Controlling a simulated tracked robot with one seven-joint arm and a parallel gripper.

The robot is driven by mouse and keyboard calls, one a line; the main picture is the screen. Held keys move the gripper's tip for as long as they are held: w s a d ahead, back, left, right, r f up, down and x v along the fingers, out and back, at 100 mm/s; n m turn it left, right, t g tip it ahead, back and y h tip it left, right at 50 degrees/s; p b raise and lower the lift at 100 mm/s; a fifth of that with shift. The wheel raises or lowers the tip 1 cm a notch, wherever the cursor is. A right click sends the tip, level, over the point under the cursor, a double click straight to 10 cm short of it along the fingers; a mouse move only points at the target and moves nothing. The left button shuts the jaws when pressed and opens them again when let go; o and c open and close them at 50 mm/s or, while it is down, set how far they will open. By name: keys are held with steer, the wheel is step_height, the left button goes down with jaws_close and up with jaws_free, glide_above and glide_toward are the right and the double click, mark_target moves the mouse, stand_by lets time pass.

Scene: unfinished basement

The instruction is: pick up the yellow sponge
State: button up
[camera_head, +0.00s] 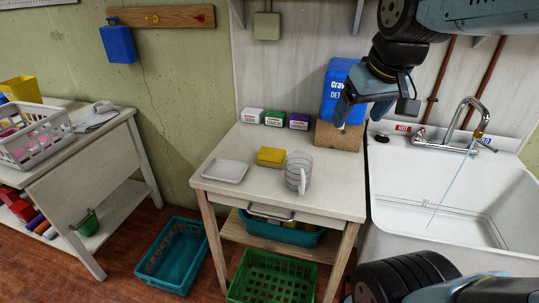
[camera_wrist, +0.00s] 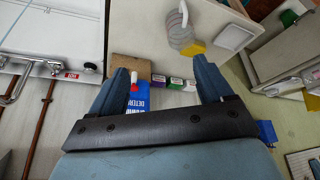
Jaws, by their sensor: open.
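The yellow sponge (camera_head: 271,156) lies flat on the white-topped table (camera_head: 225,190), between a white tray (camera_head: 225,171) and a clear measuring jug (camera_head: 299,172). In the wrist view the sponge (camera_wrist: 194,48) shows beside the jug (camera_wrist: 180,30), partly hidden behind one finger. My gripper (camera_head: 345,108) is open and empty, above the table's back right, in front of the blue detergent box (camera_head: 338,80). In the wrist view its fingers (camera_wrist: 160,75) stand wide apart with nothing between them. The gripper is up and to the right of the sponge, well apart from it.
Three small boxes (camera_head: 274,118) stand along the table's back edge. A brown block (camera_head: 338,136) stands beneath the detergent box. The sink (camera_head: 450,200) with its faucet (camera_head: 470,120) is at right. Baskets (camera_head: 172,255) sit on the floor. The table's front is mostly clear.

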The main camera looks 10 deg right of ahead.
steer(key=shift+o, duration=1.3)
steer(key=w+a+n+g, duration=0.1)
steer(key=w+a+n, duration=0.1)
steer(key=w, duration=0.5)
steer(key=shift+f+n, duration=0.3)
steer(key=shift+n, duration=0.1)
steer(key=n+g, duration=0.4)
steer(key=n, duration=0.5)
glide_above(272, 152)
step_height(272, 152, down, 15)
step_height(272, 152, down, 13)
steer(key=shift+r, duration=0.15)
steer(key=shift+c, duration=0.4)
steer(key=c, duration=1)
